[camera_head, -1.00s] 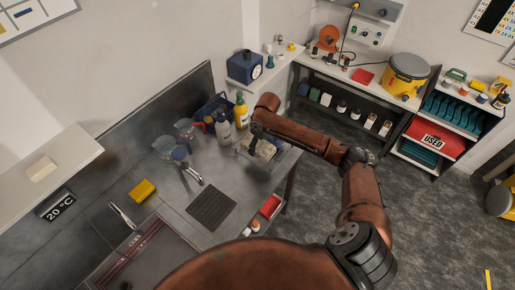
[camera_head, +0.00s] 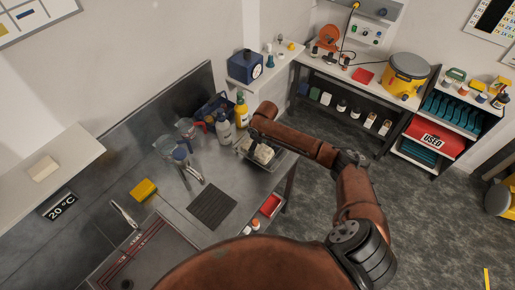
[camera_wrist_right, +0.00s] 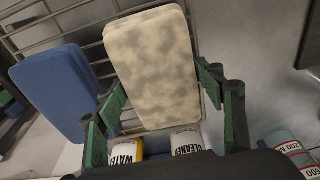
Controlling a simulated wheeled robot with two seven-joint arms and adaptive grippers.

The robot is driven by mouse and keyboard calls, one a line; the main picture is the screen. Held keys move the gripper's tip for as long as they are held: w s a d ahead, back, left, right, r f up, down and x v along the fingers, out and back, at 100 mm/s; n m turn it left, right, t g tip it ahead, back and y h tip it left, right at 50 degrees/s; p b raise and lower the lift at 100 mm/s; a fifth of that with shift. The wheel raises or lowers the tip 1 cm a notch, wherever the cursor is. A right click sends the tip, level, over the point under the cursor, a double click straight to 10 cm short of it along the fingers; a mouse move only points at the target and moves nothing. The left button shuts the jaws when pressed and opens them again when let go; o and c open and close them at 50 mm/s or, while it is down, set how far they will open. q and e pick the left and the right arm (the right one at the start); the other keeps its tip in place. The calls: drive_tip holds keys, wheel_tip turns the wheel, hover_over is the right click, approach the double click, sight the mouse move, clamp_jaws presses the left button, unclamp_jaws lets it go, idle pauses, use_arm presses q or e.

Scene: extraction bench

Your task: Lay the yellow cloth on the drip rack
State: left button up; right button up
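The yellow cloth (camera_head: 143,190) appears as a bright yellow folded block on the steel bench, left of a dark ribbed mat. The drip rack (camera_wrist_right: 60,22) is a wire rack at the bench's far right end. A stained cream block (camera_wrist_right: 150,65) and a blue block (camera_wrist_right: 52,88) are on it in the wrist view. My right gripper (camera_wrist_right: 165,112) is over the rack, its fingers apart on either side of the cream block. I cannot tell whether the pads touch it. The yellow cloth is well away from this gripper. My left gripper is out of view.
Bottles (camera_head: 223,130) and measuring jugs (camera_head: 165,147) stand behind the mat (camera_head: 212,205), left of the rack. A tap (camera_head: 123,215) and sink are at the front left.

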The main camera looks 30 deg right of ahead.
sight(261, 150)
drive_tip(key=o, duration=0.3)
drive_tip(key=shift+o, duration=0.2)
drive_tip(key=shift+r, duration=0.15)
wheel_tip(261, 150, up, 12)
drive_tip(key=s, duration=0.1)
drive_tip(key=shift+s+d+b, duration=0.35)
drive_tip(key=shift+b, duration=0.05)
